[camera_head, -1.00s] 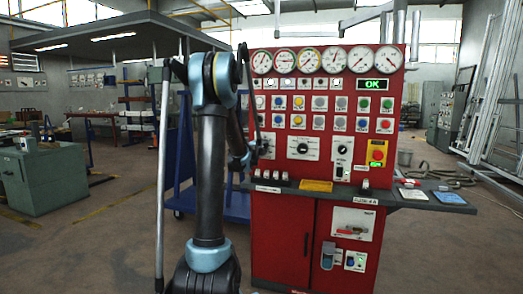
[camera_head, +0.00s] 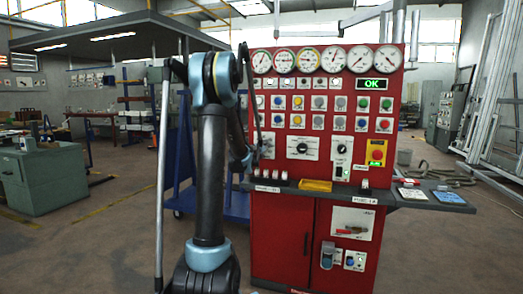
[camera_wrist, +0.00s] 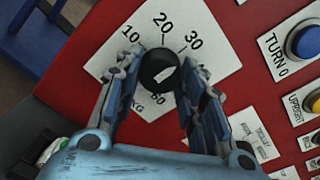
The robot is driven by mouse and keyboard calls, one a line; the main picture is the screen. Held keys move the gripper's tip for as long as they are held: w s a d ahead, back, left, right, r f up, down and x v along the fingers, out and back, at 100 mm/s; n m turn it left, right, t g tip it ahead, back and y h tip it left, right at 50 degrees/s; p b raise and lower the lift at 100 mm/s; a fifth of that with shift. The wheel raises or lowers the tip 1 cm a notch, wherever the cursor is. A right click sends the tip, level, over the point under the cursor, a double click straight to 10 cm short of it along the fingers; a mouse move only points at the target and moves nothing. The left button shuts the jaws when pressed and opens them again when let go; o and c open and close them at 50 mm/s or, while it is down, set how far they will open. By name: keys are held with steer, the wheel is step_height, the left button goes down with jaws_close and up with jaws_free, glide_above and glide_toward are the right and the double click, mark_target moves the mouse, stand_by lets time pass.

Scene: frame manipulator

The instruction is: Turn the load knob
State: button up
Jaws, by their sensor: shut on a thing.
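The load knob (camera_wrist: 157,69) is a round black knob on a white dial plate marked 10, 20, 30, 60 and KG in the wrist view. My gripper (camera_wrist: 160,77) has its two blue-grey fingers on either side of the knob, shut on it. In the head view my gripper (camera_head: 253,160) is at the left edge of the red control panel (camera_head: 320,172). There it is small and hides most of the knob; part of the white dial plate (camera_head: 268,141) shows beside it.
Two other dials, a middle one (camera_head: 303,147) and a right one (camera_head: 341,151), sit right of my gripper. A blue button (camera_wrist: 307,43) is right of the knob in the wrist view. A grey shelf (camera_head: 430,202) juts out below the panel.

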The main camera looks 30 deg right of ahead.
steer(key=shift+w+a+m, duration=0.1)
steer(key=shift+a+m, duration=0.1)
steer(key=shift+m, duration=0.1)
stand_by(0.4)
steer(key=o, duration=1)
steer(key=shift+o, duration=0.2)
steer(key=shift+d, duration=0.1)
steer(key=v, duration=1.2)
steer(key=shift+w+f, duration=0.1)
steer(key=shift+f, duration=0.05)
